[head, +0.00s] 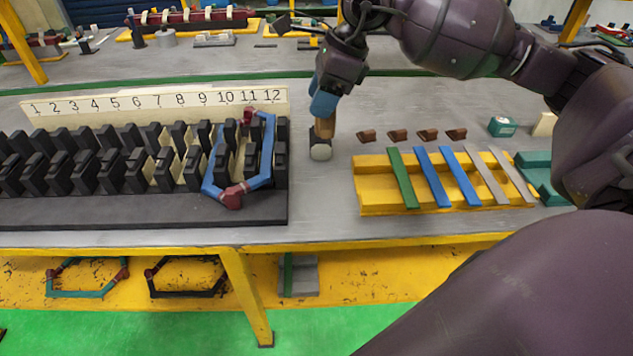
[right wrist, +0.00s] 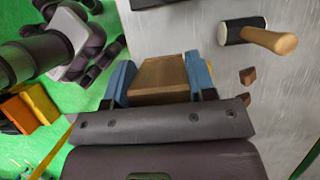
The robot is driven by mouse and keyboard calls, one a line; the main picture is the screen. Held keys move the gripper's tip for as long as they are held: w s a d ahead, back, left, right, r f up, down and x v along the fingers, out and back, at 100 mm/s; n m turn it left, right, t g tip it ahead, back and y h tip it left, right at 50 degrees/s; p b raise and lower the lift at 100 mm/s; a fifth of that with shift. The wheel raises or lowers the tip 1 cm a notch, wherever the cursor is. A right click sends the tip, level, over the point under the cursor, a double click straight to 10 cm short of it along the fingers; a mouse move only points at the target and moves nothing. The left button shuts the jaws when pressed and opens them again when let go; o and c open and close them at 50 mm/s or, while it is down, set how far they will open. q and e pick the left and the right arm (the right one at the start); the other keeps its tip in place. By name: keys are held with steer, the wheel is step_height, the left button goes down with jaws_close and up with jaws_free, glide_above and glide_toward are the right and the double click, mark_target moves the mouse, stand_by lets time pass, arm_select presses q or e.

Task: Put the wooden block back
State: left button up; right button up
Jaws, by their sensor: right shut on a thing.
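The wooden block (right wrist: 160,80) is tan and boxy. It sits between the two blue fingers of my right gripper (right wrist: 160,85), which is shut on it. In the head view my right gripper (head: 323,105) is above the grey table, right of the numbered stator. A tan wooden piece shows just below its fingers there; I cannot tell whether it is the block or the mallet's handle. My left gripper is in neither view.
The black slotted stator (head: 130,210) holds a blue-and-red coil (head: 267,150). Several brown wedges (head: 398,135) and a yellow rack (head: 375,185) with strips lie right.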

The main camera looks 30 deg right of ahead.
steer(key=f, duration=0.9)
steer(key=f+b, duration=0.1)
steer(key=f, duration=0.8)
steer(key=shift+s+f, duration=0.2)
steer(key=shift+f, duration=0.15)
steer(key=shift+f, duration=0.1)
steer(key=o, duration=1.2)
steer(key=p+v, duration=0.1)
steer(key=v, duration=1.1)
steer(key=shift+a, duration=0.1)
